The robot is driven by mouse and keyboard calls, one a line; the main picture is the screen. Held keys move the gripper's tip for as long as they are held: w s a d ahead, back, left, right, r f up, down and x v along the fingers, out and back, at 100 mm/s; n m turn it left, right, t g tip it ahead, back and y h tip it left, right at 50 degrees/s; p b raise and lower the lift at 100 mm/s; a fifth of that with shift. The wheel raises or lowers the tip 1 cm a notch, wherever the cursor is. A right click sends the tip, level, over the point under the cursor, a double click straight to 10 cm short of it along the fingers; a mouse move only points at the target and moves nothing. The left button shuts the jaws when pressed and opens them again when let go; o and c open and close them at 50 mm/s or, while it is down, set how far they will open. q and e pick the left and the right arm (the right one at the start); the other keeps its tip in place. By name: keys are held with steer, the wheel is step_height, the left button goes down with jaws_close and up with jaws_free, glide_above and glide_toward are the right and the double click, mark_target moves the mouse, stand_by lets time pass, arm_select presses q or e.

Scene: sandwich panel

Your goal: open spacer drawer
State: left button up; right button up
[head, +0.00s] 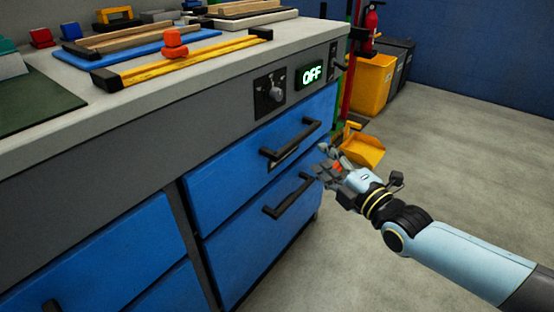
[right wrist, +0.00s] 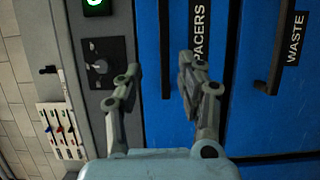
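The spacer drawer (head: 240,150) is the upper blue drawer at the right end of the bench and looks closed. Its black bar handle (head: 290,140) runs along its front. In the right wrist view the handle (right wrist: 165,50) stands upright, left of the partly covered "SPACERS" label (right wrist: 200,35). My right gripper (head: 328,165) is just right of the drawer front in the head view. In the right wrist view the gripper (right wrist: 158,80) is open and empty, with the handle showing between its fingers; contact is not visible. My left gripper is not in view.
Below is the waste drawer (head: 240,250) with its own black handle (head: 287,197). Above are a knob (head: 275,93) and a lit "OFF" display (head: 312,74). A yellow bin (head: 372,85) and yellow dustpan (head: 362,150) stand behind. Floor to the right is clear.

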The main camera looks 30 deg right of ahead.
mark_target(301, 140)
steer(key=w+b, duration=0.1)
steer(key=w, duration=0.1)
steer(key=w+f+b, duration=0.1)
steer(key=w, duration=0.2)
steer(key=shift+w+d+b, duration=0.1)
steer(key=shift+w+b, duration=0.25)
steer(key=shift+b, duration=0.05)
steer(key=w+b, duration=0.2)
steer(key=w, duration=0.2)
steer(key=shift+w+r, duration=0.1)
steer(key=shift+w, duration=0.2)
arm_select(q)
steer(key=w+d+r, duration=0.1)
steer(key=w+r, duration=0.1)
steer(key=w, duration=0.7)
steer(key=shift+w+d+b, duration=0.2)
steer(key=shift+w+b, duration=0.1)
arm_select(e)
steer(key=shift+w+r, duration=0.1)
steer(key=shift+w, duration=0.15)
jaws_close()
